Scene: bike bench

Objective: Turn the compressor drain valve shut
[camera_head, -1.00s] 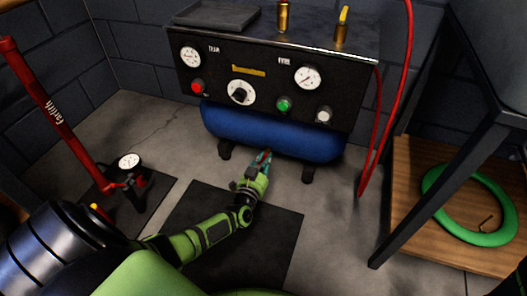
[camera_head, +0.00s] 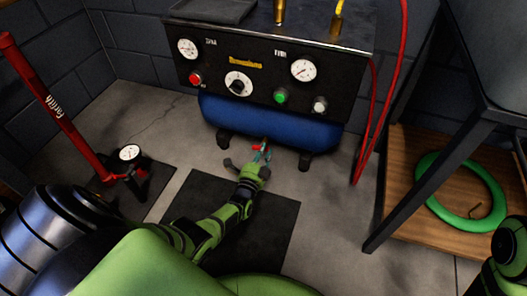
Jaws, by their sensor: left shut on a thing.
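The compressor (camera_head: 275,70) stands against the back wall, with a black panel above a blue tank (camera_head: 270,122). The drain valve (camera_head: 256,148) shows as a small red handle low in front of the tank's underside. My left gripper (camera_head: 261,154) reaches in from the lower left, its fingers shut on the red handle. The fingers hide part of the handle, so its exact angle cannot be told. Part of my right arm shows at the lower right edge, but its gripper is out of view.
A red floor pump (camera_head: 62,115) stands at the left. A black mat (camera_head: 270,222) lies below my left arm. A red hose (camera_head: 376,130) hangs right of the tank. A table leg (camera_head: 425,190) and a wooden shelf (camera_head: 400,215) with a green ring (camera_head: 437,190) are at the right.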

